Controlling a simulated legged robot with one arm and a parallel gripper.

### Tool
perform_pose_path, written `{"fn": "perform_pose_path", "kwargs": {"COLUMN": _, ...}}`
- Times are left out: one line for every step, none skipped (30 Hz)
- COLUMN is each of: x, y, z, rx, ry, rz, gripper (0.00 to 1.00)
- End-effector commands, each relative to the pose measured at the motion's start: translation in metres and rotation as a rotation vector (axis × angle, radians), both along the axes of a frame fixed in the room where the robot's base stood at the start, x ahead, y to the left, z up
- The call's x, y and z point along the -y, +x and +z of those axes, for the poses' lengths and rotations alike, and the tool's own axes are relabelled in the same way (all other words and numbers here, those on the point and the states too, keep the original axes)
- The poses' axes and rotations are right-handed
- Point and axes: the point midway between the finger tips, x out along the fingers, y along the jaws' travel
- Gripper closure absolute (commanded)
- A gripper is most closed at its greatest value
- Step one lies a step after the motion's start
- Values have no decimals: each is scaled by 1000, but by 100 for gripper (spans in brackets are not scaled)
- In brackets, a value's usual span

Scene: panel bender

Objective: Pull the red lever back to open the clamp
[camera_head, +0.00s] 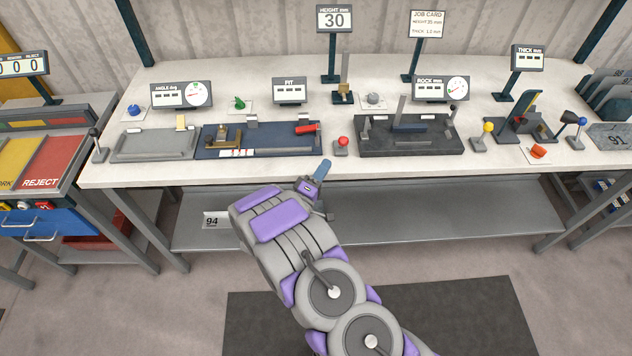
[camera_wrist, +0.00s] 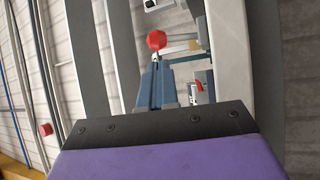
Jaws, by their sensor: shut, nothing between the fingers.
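A red lever handle (camera_head: 306,128) lies low at the right end of the blue fixture plate (camera_head: 262,150). A red ball knob (camera_head: 343,141) stands on a small grey base just right of that plate, near the bench's front edge. My gripper (camera_head: 324,166) is shut and empty, its tip just in front of the bench edge and below the red knob. In the wrist view, the shut fingers (camera_wrist: 156,80) point at a red knob (camera_wrist: 156,40), with a gap that I cannot judge. A smaller red part (camera_wrist: 199,85) shows right of the fingers.
The white bench (camera_head: 220,173) has a dark fixture (camera_head: 410,148) right of the knob. A yellow knob (camera_head: 488,127) stands further right. A grey lower shelf (camera_head: 430,222) runs under the bench. A black mat (camera_head: 480,310) lies on the floor.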

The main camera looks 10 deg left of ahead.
Motion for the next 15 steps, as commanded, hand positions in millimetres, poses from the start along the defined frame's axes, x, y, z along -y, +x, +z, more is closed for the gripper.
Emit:
{"fn": "perform_pose_path", "kwargs": {"x": 6, "y": 9, "z": 2, "rx": 1, "ry": 3, "rz": -3, "gripper": 100}}
{"fn": "perform_pose_path", "kwargs": {"x": 8, "y": 14, "z": 3, "rx": 1, "ry": 3, "rz": -4, "gripper": 100}}
{"fn": "perform_pose_path", "kwargs": {"x": 11, "y": 20, "z": 5, "rx": 1, "ry": 4, "rz": -2, "gripper": 100}}
{"fn": "perform_pose_path", "kwargs": {"x": 13, "y": 25, "z": 6, "rx": 1, "ry": 4, "rz": -3, "gripper": 100}}
{"fn": "perform_pose_path", "kwargs": {"x": 14, "y": 29, "z": 7, "rx": 0, "ry": 5, "rz": -3, "gripper": 100}}
{"fn": "perform_pose_path", "kwargs": {"x": 16, "y": 34, "z": 9, "rx": 0, "ry": 4, "rz": -2, "gripper": 100}}
{"fn": "perform_pose_path", "kwargs": {"x": 17, "y": 37, "z": 10, "rx": 0, "ry": 4, "rz": -2, "gripper": 100}}
{"fn": "perform_pose_path", "kwargs": {"x": 18, "y": 40, "z": 10, "rx": 0, "ry": 5, "rz": -3, "gripper": 100}}
{"fn": "perform_pose_path", "kwargs": {"x": 18, "y": 44, "z": 11, "rx": -1, "ry": 5, "rz": -2, "gripper": 100}}
{"fn": "perform_pose_path", "kwargs": {"x": 18, "y": 46, "z": 12, "rx": -1, "ry": 5, "rz": -1, "gripper": 100}}
{"fn": "perform_pose_path", "kwargs": {"x": 19, "y": 48, "z": 13, "rx": 0, "ry": 3, "rz": 0, "gripper": 100}}
{"fn": "perform_pose_path", "kwargs": {"x": 19, "y": 50, "z": 13, "rx": 0, "ry": 2, "rz": 0, "gripper": 100}}
{"fn": "perform_pose_path", "kwargs": {"x": 18, "y": 51, "z": 14, "rx": -1, "ry": 1, "rz": -1, "gripper": 100}}
{"fn": "perform_pose_path", "kwargs": {"x": 18, "y": 52, "z": 14, "rx": 0, "ry": 1, "rz": -1, "gripper": 100}}
{"fn": "perform_pose_path", "kwargs": {"x": 18, "y": 53, "z": 14, "rx": 0, "ry": 0, "rz": 0, "gripper": 100}}
